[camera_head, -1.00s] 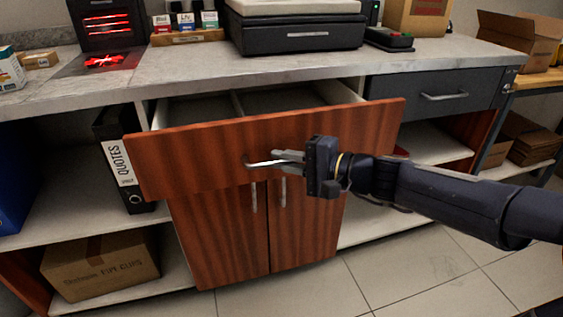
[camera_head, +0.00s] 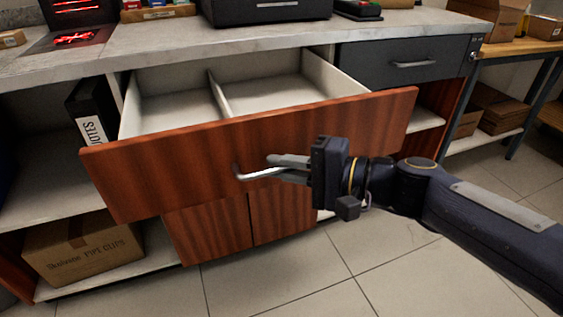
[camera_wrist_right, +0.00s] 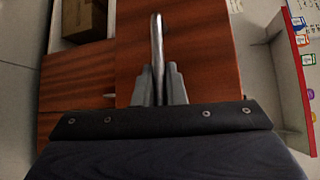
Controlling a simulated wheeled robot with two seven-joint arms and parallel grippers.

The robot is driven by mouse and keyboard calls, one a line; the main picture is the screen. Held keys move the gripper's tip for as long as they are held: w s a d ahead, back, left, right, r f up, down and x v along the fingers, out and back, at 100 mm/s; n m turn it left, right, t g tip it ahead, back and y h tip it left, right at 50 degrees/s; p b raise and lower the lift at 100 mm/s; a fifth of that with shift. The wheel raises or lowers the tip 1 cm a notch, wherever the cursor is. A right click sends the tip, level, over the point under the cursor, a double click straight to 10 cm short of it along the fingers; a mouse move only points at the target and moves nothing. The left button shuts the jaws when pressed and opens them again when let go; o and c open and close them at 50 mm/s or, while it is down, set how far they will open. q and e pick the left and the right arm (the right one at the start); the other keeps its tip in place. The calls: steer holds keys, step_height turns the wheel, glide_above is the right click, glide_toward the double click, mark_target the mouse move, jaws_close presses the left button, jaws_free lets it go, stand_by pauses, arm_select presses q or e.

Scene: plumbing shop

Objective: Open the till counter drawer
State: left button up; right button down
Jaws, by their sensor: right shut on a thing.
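The till counter drawer (camera_head: 150,170) has a reddish wood front and stands pulled well out of the counter. Its pale inside shows a divider and two empty-looking compartments. My right gripper (camera_head: 272,170) is shut on the metal drawer handle (camera_head: 245,176) at the middle of the front. In the right wrist view the handle (camera_wrist_right: 157,45) runs between the two fingers (camera_wrist_right: 159,85), against the wood front (camera_wrist_right: 205,60). My left gripper is not in view.
The grey counter top (camera_head: 150,50) carries a black till base (camera_head: 265,8). A grey drawer (camera_head: 400,60) to the right is closed. Wooden cupboard doors (camera_head: 210,230) are below. A carton (camera_head: 85,248) sits on the lower left shelf. The tiled floor (camera_head: 300,285) in front is clear.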

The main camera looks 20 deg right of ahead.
steer(key=c, duration=1.8)
jaws_free()
steer(key=shift+o, duration=0.2)
steer(key=p+v, duration=0.2)
steer(key=v, duration=0.6)
steer(key=shift+a+f, duration=0.1)
